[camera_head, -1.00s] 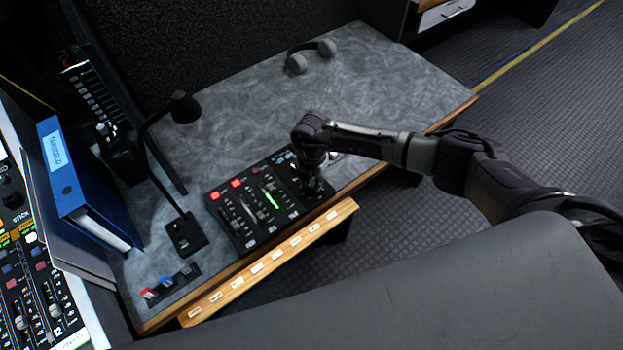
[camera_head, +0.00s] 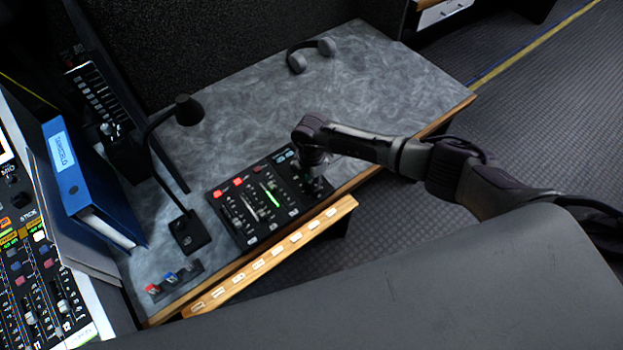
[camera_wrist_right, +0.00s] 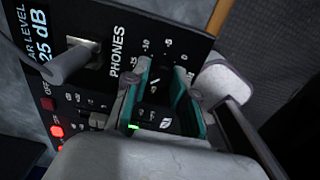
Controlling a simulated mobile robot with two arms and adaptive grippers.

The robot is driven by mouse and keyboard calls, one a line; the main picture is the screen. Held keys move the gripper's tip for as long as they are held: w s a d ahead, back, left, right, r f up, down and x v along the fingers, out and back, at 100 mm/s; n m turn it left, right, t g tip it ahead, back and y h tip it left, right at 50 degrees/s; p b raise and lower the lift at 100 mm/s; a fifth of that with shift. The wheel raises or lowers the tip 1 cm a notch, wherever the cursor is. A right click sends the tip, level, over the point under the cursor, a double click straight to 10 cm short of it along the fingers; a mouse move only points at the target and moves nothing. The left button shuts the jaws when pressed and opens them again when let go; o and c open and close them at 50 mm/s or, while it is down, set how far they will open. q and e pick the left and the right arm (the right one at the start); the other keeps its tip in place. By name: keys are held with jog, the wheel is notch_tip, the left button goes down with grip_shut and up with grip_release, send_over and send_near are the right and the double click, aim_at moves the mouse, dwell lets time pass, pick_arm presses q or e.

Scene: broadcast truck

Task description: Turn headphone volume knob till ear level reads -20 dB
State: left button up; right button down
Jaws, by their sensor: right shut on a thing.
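The black control panel (camera_head: 243,236) with sliders and a green level bar lies near the front edge of the desk. My right gripper (camera_head: 318,186) reaches down onto the panel's right end. In the right wrist view the teal-padded fingers of my right gripper (camera_wrist_right: 165,98) are shut on the dark headphone volume knob (camera_wrist_right: 157,84), one on each side, beside the "PHONES" label. A white mark shows on the knob, and scale numbers surround it. My left gripper is not in view.
A gooseneck lamp (camera_head: 189,231) stands left of the panel, near a blue binder (camera_head: 85,185). Headphones (camera_head: 310,53) lie at the desk's far end. A grey metal toggle (camera_wrist_right: 80,52) sits close to the fingers. The desk's right half is mostly clear.

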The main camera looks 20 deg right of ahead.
jog(key=shift+w, duration=0.1)
jog(key=c, duration=0.9)
grip_release()
jog(key=shift+c, duration=0.2)
jog(key=shift+r, duration=0.15)
notch_tip(320, 180, up, 12)
